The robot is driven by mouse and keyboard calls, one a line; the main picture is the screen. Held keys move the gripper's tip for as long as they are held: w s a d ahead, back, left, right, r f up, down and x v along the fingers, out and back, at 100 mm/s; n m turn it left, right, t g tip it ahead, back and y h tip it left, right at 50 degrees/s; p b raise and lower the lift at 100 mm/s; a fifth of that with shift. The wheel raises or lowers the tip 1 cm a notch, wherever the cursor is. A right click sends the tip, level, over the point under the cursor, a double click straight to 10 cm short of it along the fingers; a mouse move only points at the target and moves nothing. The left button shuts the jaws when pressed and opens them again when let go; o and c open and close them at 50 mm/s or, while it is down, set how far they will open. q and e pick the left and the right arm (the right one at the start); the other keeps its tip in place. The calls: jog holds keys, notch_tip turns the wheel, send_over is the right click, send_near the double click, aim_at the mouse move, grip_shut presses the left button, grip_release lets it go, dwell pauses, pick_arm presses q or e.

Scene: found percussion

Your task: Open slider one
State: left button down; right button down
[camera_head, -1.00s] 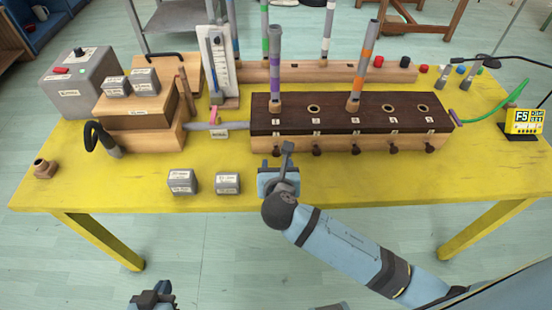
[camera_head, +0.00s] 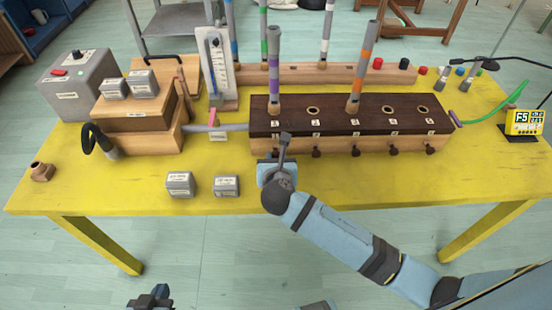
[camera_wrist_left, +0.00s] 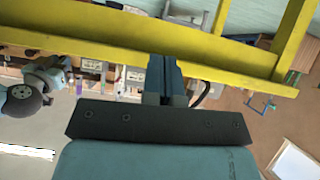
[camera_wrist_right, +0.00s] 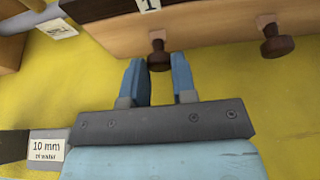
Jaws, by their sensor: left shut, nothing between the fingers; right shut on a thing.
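The wooden wind box (camera_head: 360,118) has a dark top with numbered holes and several dark knobs along its front. Knob one, slider one's knob (camera_wrist_right: 159,50), is leftmost, below the label "1", close against the pale front. My right gripper (camera_head: 284,143) is at that knob; in the right wrist view its fingers (camera_wrist_right: 157,76) stand on either side of the knob and are shut on it. In the head view the gripper hides this knob. My left gripper (camera_head: 152,295) is shut and empty, low in front of the table; its fingers show in the left wrist view (camera_wrist_left: 163,75).
Two small grey weights (camera_head: 180,184) lie left of my right gripper. A bellows stack (camera_head: 140,110) and gauge (camera_head: 215,65) stand left. The yellow table front (camera_head: 400,185) is clear at right.

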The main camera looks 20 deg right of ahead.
jog(key=shift+s+a+r+p, duration=0.2)
jog(key=shift+s+p, duration=0.4)
jog(key=shift+p, duration=0.4)
jog(key=shift+s+p, duration=0.4)
jog(key=shift+p, duration=0.1)
jog(key=shift+s+a+p, duration=0.15)
jog(key=shift+s+p, duration=0.15)
jog(key=shift+s+f, duration=0.1)
jog(key=shift+f, duration=0.1)
jog(key=c, duration=0.9)
grip_release()
jog(key=shift+c, duration=0.2)
pick_arm(q)
jog(key=shift+a+r, duration=0.15)
jog(key=shift+r, duration=0.55)
jog(key=shift+r, duration=0.15)
